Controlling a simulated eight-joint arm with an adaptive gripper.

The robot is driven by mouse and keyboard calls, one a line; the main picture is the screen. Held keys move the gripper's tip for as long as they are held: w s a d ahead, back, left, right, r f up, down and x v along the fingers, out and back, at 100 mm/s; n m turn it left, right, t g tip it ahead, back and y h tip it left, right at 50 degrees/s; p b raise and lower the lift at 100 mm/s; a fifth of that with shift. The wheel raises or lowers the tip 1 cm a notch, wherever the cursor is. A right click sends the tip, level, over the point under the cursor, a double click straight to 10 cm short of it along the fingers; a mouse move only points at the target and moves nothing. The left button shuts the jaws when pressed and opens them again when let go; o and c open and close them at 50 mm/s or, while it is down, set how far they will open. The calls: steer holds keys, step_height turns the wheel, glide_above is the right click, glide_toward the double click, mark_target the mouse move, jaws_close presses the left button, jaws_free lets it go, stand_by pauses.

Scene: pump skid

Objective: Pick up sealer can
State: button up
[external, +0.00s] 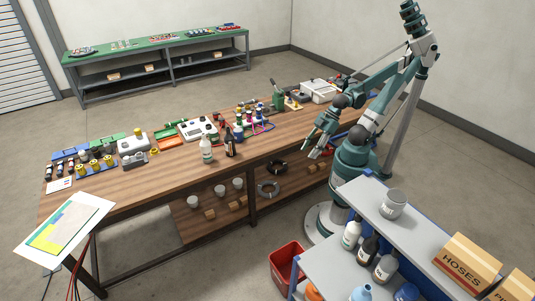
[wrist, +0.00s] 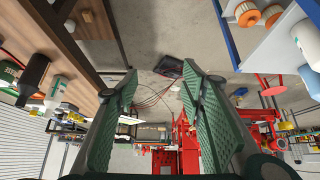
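A grey can (external: 392,203) stands upright on the top of the grey shelf unit at the right of the external view. It may be the sealer can, but its label is too small to read. My gripper (external: 314,148) is beside the workbench's front edge, to the left of and apart from this can. In the wrist view my gripper (wrist: 160,95) is open, with its two green finger pads wide apart and nothing between them. I cannot pick out the grey can in the wrist view.
The wooden workbench (external: 130,193) is crowded with bottles and fittings. The shelf unit (external: 362,190) carries cardboard boxes (external: 468,262) at right and bottles (external: 368,250) lower down. A red bin (external: 286,268) stands on the floor. In the wrist view, orange-capped containers (wrist: 248,14) are at upper right.

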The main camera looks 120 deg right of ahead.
stand_by(0.4)
steer(key=o, duration=0.7)
